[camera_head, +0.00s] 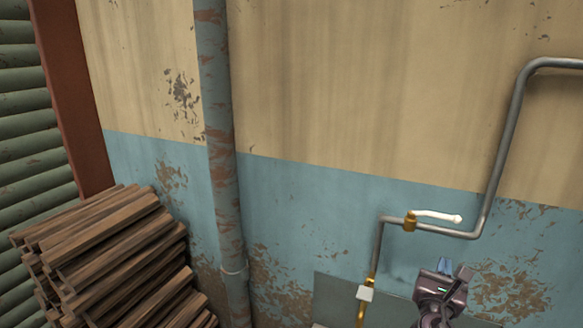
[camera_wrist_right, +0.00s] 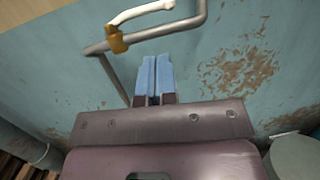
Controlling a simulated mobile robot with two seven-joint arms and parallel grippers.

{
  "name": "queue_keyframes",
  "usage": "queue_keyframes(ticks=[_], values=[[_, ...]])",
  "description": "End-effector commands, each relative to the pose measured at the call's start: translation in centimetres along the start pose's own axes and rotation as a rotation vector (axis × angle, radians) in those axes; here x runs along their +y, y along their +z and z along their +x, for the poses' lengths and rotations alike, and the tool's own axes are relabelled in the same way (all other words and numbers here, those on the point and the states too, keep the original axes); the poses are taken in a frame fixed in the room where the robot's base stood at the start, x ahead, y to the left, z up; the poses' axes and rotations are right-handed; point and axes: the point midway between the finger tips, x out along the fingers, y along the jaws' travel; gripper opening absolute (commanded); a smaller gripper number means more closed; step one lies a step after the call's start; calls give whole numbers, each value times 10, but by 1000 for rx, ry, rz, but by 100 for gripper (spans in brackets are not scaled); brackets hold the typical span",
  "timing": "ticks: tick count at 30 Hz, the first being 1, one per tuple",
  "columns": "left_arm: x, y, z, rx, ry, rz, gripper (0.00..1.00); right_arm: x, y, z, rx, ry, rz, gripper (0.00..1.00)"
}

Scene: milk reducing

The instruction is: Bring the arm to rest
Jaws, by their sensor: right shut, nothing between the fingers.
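My right gripper (camera_head: 445,264) is at the lower right of the head view, in front of the blue part of the wall. Its blue fingers (camera_wrist_right: 154,76) are together and empty in the right wrist view, pointing at the wall just below the pipe. A white lever handle (camera_head: 436,216) on a brass valve (camera_head: 410,221) sits on the grey pipe above and left of the gripper. The handle (camera_wrist_right: 142,12) and valve (camera_wrist_right: 117,39) also show at the top of the wrist view, apart from the fingers. My left gripper is not in view.
A grey pipe (camera_head: 507,130) runs along the wall at right. A thick rusty pipe (camera_head: 219,130) stands left of centre. A stack of wood (camera_head: 105,250) is at the lower left, beside green slats (camera_head: 22,150). A grey panel (camera_head: 340,298) is low on the wall.

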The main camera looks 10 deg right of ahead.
Motion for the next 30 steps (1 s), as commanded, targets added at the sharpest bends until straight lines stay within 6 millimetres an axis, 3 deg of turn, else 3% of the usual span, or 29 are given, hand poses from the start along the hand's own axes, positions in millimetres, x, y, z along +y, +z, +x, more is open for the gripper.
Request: queue_keyframes(ticks=[5, 11, 17, 23, 30], values=[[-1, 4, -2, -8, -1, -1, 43, 6, -4, 0, 34, 35, 284, 0], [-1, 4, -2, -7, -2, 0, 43, 26, -13, -5, 166, 89, 809, 0], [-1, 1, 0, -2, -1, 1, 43, 42, -36, -28, 378, 77, 1360, 0], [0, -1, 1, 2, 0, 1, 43, 44, -71, -75, 644, -76, 1922, 0], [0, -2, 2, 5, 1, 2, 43, 22, -122, -167, 922, -525, 2521, 0]])
